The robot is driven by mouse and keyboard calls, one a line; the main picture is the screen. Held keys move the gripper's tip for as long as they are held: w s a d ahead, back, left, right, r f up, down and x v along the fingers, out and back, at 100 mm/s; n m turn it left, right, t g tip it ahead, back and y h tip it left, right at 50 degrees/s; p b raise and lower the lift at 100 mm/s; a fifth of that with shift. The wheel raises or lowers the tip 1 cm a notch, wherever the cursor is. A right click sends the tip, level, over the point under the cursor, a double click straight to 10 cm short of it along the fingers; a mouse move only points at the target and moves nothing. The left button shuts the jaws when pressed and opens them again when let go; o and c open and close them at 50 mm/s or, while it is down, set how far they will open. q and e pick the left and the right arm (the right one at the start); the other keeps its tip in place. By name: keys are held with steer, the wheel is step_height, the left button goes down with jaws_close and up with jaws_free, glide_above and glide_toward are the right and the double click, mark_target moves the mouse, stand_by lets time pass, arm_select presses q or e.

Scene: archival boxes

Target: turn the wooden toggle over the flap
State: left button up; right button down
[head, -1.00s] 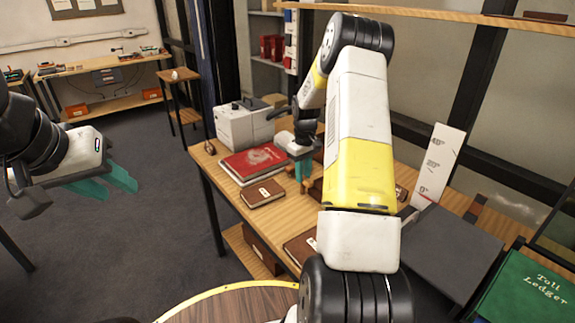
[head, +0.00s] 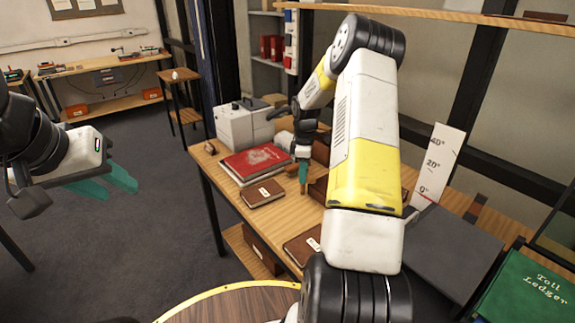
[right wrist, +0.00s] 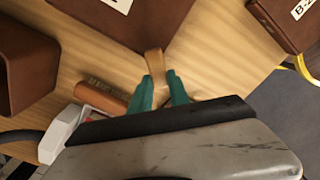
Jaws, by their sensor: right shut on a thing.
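In the right wrist view, the wooden toggle (right wrist: 155,62) is a small light-brown piece at the edge of a brown box (right wrist: 138,25) with a white label. My right gripper (right wrist: 162,88) has its teal fingers on either side of the toggle, shut on it. In the head view, my right gripper (head: 303,172) points down at the table beside the brown box (head: 318,188), which my arm partly hides. I cannot tell the flap apart from the rest of the box. My left gripper (head: 107,184) hangs open and empty over the floor at left.
A red book (head: 255,160), a small brown box (head: 263,193) and a grey-white machine (head: 243,125) stand on the wooden table (head: 232,205).

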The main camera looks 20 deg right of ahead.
stand_by(0.4)
steer(key=c, duration=1.2)
jaws_free()
steer(key=shift+c, duration=0.2)
step_height(320, 180, up, 7)
steer(key=shift+w+f, duration=0.1)
steer(key=shift+r, duration=0.5)
